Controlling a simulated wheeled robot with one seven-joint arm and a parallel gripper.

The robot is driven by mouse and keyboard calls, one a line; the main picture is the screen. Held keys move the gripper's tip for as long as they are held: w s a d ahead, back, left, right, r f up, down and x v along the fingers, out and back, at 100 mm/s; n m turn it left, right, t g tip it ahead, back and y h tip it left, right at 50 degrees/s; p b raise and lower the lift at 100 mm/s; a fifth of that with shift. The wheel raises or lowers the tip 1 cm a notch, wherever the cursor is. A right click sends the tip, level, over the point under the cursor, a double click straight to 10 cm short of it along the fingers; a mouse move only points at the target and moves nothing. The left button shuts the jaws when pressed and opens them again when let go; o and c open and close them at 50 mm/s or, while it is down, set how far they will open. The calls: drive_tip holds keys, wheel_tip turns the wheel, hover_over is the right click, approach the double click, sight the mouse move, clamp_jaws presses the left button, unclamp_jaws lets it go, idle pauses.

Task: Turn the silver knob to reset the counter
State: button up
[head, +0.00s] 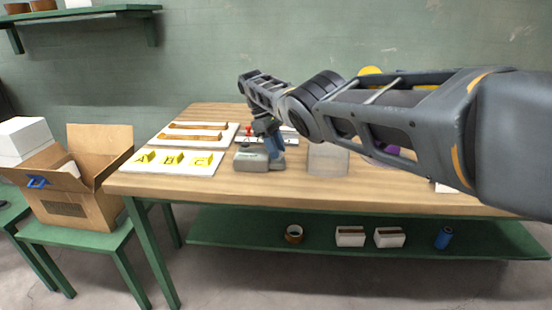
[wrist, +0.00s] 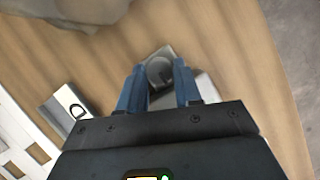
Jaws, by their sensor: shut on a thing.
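The counter (head: 252,161) is a low grey device on the wooden table, left of centre in the head view. My gripper (head: 274,150) points down at its right part, and the arm hides some of it. In the wrist view my gripper's blue fingers (wrist: 159,84) stand on either side of the round silver-grey knob (wrist: 159,70) and are shut on it. The knob's lower part and much of the body around it are hidden by the fingers and the gripper housing. The counter's display cannot be made out.
A white board with yellow letter blocks (head: 172,159) and a board with wooden handles (head: 195,134) lie left of the counter. An open cardboard box (head: 85,190) sits on a green stand at the left.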

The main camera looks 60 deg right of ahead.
drive_tip(key=shift+m+y+b, duration=0.4)
drive_tip(key=shift+m+b, duration=0.6)
drive_tip(key=shift+b, duration=0.35)
drive_tip(key=shift+d, duration=0.1)
drive_tip(key=o, duration=1)
drive_tip(key=shift+o, duration=0.2)
drive_tip(key=shift+r+p, duration=0.1)
drive_tip(key=shift+p, duration=0.2)
